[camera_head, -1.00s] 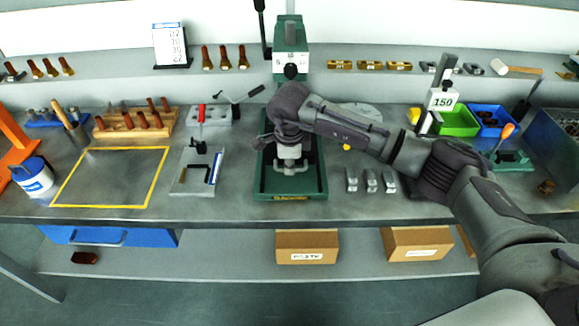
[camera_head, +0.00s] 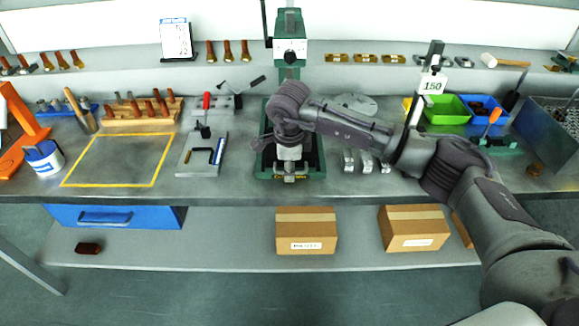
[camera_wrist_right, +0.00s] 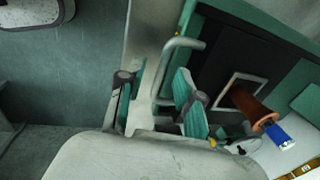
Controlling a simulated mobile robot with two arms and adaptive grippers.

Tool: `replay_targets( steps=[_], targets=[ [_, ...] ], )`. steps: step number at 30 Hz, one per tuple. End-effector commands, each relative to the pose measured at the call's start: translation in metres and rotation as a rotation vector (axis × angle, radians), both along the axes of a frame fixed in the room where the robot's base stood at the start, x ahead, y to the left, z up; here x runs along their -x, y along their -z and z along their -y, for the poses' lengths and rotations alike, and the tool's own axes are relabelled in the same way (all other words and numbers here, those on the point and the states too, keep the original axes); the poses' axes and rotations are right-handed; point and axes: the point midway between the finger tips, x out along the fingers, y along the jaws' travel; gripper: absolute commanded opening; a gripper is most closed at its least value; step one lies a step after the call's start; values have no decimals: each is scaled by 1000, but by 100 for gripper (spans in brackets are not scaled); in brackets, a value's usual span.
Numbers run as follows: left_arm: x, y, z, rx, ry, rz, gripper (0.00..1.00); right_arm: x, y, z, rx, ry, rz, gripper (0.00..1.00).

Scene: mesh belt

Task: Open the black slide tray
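The green press (camera_head: 290,45) stands at the middle of the bench. The black slide tray (camera_head: 265,155) lies in its green base, largely covered by my right arm in the head view. In the right wrist view the dark tray (camera_wrist_right: 215,60) shows with a grey bar handle (camera_wrist_right: 163,70) at its edge. My right gripper (camera_head: 290,170) is low over the front of the base. In the wrist view its two fingers (camera_wrist_right: 155,100) are apart, with the handle between or just beyond them; contact cannot be told. My left gripper is out of view.
A small fixture (camera_head: 203,155) stands left of the press. Metal blocks (camera_head: 366,162) stand close to its right, beside my forearm. A yellow-framed area (camera_head: 120,160) is clear. Cardboard boxes (camera_head: 306,231) and a blue drawer (camera_head: 115,217) are below the bench.

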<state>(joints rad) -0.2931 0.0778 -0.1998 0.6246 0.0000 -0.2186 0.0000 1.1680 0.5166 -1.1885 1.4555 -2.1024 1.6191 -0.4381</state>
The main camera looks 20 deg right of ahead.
Motion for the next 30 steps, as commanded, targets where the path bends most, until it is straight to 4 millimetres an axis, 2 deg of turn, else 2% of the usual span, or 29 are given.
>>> replay_targets(
  steps=[3,8,11,21,25,30],
  targets=[
    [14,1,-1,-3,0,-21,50,0,0,0,0,0,-1,35],
    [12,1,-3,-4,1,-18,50,1,-8,-1,-1,-1,1,35],
    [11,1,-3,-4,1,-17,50,3,-23,-1,0,-1,3,35],
    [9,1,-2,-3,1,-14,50,16,-93,-5,0,0,4,35],
    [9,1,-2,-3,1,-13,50,19,-109,-6,1,0,2,35],
    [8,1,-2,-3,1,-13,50,21,-118,-6,0,0,0,35]
  ],
)
